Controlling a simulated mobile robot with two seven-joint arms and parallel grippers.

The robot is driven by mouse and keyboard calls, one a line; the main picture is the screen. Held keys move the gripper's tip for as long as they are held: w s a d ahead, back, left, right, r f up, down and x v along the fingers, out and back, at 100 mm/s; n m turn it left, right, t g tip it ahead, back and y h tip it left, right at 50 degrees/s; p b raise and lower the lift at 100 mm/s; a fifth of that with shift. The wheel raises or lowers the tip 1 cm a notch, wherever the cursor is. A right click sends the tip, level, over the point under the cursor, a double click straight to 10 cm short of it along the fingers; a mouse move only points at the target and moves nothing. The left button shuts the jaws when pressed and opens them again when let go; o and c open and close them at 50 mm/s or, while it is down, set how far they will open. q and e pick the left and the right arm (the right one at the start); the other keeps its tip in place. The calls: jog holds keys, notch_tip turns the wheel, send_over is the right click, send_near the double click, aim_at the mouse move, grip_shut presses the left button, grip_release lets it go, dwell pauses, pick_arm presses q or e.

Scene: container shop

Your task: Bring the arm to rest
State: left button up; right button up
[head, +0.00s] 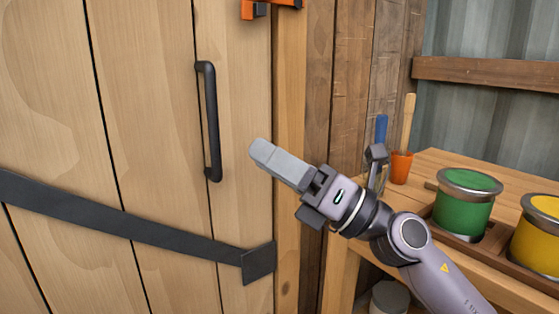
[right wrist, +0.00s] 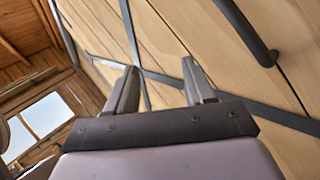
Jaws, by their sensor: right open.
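My right arm comes in from the lower right of the head view. Its gripper (head: 268,155) hangs in the air in front of the wooden door, to the right of and a little below the black door handle (head: 211,120), apart from it. In the right wrist view the two fingers of the right gripper (right wrist: 162,88) stand apart with nothing between them. The wooden door (right wrist: 200,35) and its handle (right wrist: 245,30) lie beyond the fingers there. My left gripper is not in either view.
A wooden bench (head: 440,160) on the right holds a green can (head: 463,210), a yellow can (head: 540,240) and an orange cup (head: 400,168) with tools. A black strap (head: 120,222) crosses the door. An orange latch piece (head: 256,8) sits at the top. A window (right wrist: 38,122) shows left.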

jog(key=d+f+m+t+h, duration=0.4)
jog(key=f+m+h, duration=0.1)
jog(key=f+m, duration=0.45)
jog(key=d+f+m+t+h, duration=0.3)
jog(key=d+f+m+h, duration=0.2)
jog(key=f+m, duration=0.4)
jog(key=d+f+m+t+h, duration=0.45)
jog(key=f+m, duration=0.35)
jog(key=m, duration=0.3)
jog(key=s+d+f+m+g+h, duration=0.35)
jog(key=s+f+m, duration=0.25)
jog(key=s+f, duration=0.4)
jog(key=s+d+f+m+g+h, duration=0.25)
jog(key=s+f+m+g, duration=0.45)
jog(key=f, duration=0.6)
pick_arm(q)
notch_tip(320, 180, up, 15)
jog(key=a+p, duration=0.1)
jog(key=p, duration=1.6)
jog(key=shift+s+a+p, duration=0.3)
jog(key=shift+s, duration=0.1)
pick_arm(e)
notch_tip(320, 180, up, 15)
jog(key=s+d+n+t, duration=0.1)
jog(key=shift+s+d+r+n+t, duration=0.2)
jog(key=shift+s+d+n+t, duration=0.1)
jog(key=shift+s+n+t, duration=0.1)
jog(key=shift+y, duration=0.25)
